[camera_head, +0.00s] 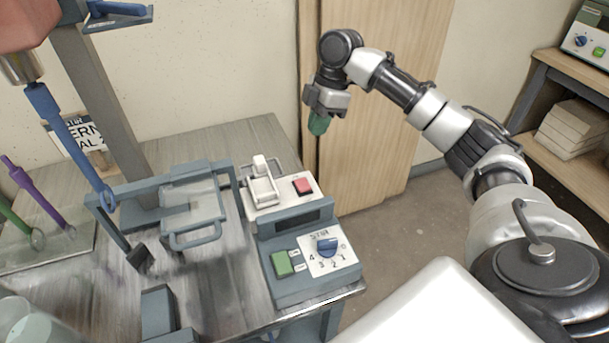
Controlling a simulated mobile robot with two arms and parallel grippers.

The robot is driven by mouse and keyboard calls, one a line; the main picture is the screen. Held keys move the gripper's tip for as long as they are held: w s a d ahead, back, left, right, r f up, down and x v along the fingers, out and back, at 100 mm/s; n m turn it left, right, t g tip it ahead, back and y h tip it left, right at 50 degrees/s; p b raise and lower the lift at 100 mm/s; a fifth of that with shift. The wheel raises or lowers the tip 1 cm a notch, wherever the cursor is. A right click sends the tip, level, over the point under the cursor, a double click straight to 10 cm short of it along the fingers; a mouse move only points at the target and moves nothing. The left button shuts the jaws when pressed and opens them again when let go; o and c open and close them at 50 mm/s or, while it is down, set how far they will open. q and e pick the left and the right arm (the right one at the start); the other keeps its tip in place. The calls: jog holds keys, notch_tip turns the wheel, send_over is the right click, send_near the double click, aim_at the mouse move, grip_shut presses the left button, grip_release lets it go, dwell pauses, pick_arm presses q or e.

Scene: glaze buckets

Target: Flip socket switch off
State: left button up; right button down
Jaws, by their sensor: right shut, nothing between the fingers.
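A white socket box (288,194) stands on the workbench, with a white plug-like piece (262,188) on its left part. A red switch (303,186) sits on its right part; its exact position cannot be told. My right gripper (318,124) is shut and empty, its green fingertips pointing down. In the picture it is above and slightly right of the red switch, apart from it. My left gripper is out of view.
A blue-grey control box (308,281) with a blue dial and green button stands in front of the socket. A blue-grey frame (167,181) and a hanging blue rod (68,145) are left. The workbench (245,135) is bare behind the socket. A shelf (570,160) stands right.

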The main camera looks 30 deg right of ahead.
send_near(304, 186)
jog(key=b+x, duration=0.1)
jog(key=x, duration=0.4)
jog(key=shift+w+a+f, duration=0.15)
jog(key=shift+a+f, duration=0.1)
jog(key=shift+f, duration=0.7)
